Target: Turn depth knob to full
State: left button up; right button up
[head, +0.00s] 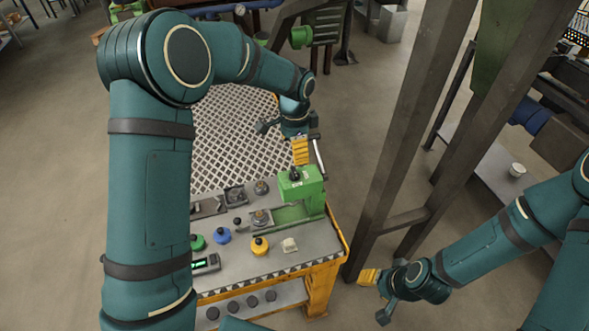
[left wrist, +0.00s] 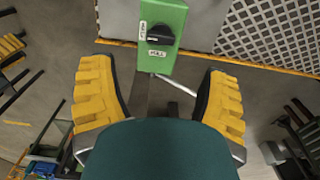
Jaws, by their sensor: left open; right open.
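The depth knob (head: 294,174) is a small black knob on a green box (head: 312,185) at the right end of the console. In the left wrist view the knob (left wrist: 160,34) shows with two small white labels near it, too small to read surely. My left gripper (head: 301,152) hangs just behind the green box in the head view. In the left wrist view its yellow fingers (left wrist: 160,70) are wide apart and empty, with the knob beyond them, not touched. My right gripper (head: 369,276) is open and empty at the lower right, away from the console.
The console top (head: 300,256) carries a blue knob (head: 222,235), a yellow knob (head: 260,245), a white switch (head: 289,244) and a small display (head: 206,264). A dark steel post (head: 405,130) stands right of the console. A pale grating (head: 230,130) lies behind it.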

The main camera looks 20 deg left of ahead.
aim_at(294, 171)
pick_arm(q)
notch_tip(294, 171, down, 9)
jog(key=shift+f, duration=0.2)
dwell(0.3)
jog(key=c, duration=1.2)
